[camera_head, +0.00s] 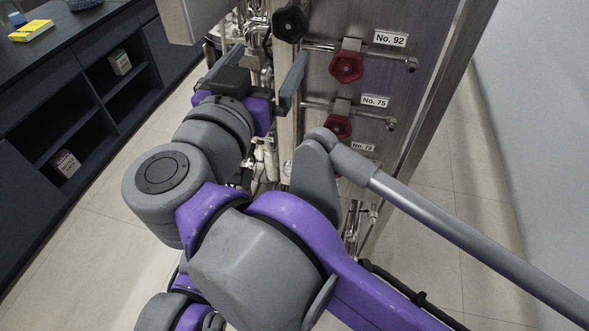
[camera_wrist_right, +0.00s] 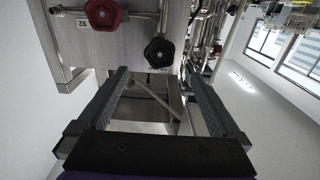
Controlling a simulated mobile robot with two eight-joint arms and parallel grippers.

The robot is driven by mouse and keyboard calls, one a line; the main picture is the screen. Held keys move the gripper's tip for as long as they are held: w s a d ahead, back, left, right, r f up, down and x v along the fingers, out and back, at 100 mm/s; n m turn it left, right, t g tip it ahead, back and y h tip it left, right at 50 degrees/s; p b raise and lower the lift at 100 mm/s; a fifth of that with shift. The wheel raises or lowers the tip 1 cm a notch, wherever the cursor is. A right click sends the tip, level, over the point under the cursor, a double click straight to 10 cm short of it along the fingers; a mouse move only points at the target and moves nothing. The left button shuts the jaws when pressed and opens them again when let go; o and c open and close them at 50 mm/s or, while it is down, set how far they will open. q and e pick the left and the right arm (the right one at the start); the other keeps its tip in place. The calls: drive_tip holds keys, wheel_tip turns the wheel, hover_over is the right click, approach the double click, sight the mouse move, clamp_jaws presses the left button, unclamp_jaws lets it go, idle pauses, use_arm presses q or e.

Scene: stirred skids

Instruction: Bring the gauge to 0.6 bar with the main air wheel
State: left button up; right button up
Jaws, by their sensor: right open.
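A black five-lobed wheel (camera_head: 290,24) sits high on the steel panel in the head view. It is the only black wheel I see, and its label is not readable. In the right wrist view the black wheel (camera_wrist_right: 159,52) lies just beyond and between the fingertips. My right gripper (camera_head: 270,62) is open and empty, with its fingers below the wheel in the head view. The open right gripper (camera_wrist_right: 156,76) also shows in the wrist view, and I see no contact with the wheel. No gauge face is readable. My left gripper is not in view.
Red wheels No. 92 (camera_head: 346,66) and No. 75 (camera_head: 338,126) sit on the panel (camera_head: 425,75) beside the gripper, with thin pipes. A third label, No. 72 (camera_head: 363,147), is partly hidden by my arm. A dark shelf unit (camera_head: 70,90) stands left, with floor between.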

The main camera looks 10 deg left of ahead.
drive_tip(key=s, duration=0.3)
idle(0.5)
